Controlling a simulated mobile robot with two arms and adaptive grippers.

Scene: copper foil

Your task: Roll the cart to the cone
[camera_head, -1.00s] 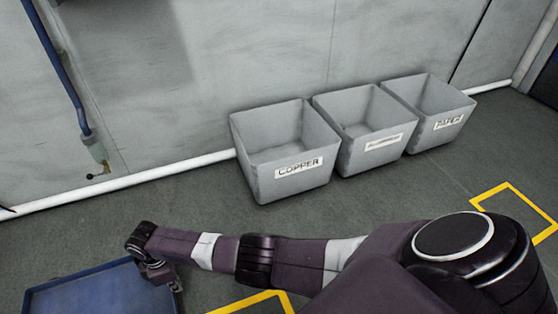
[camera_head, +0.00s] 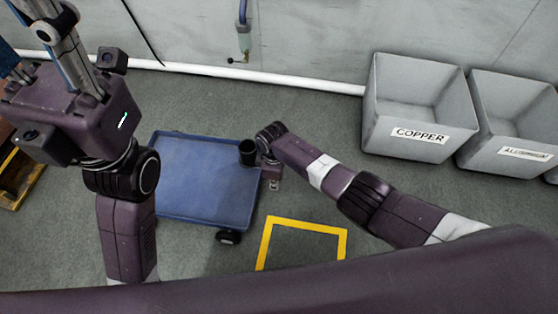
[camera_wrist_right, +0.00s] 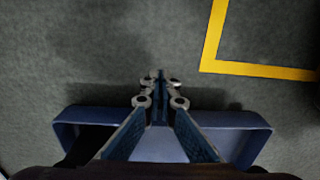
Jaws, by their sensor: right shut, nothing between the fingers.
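The blue cart (camera_head: 200,185) has a flat, rimmed top and stands on the floor in the middle of the head view. One dark wheel shows under its near right corner. My right gripper (camera_head: 273,178) is at the cart's right edge. In the right wrist view its fingers (camera_wrist_right: 160,82) are shut with nothing between them, and the blue cart (camera_wrist_right: 235,120) lies behind them. I cannot tell whether they touch it. My left gripper (camera_head: 50,45) is raised at the top left, its tips cut off by the frame. No cone is in view.
Grey bins marked COPPER (camera_head: 410,125) and ALUMINIUM (camera_head: 510,130) stand by the wall at the right. A yellow floor outline (camera_head: 306,224) lies right of the cart. A white pipe (camera_head: 300,80) runs along the wall.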

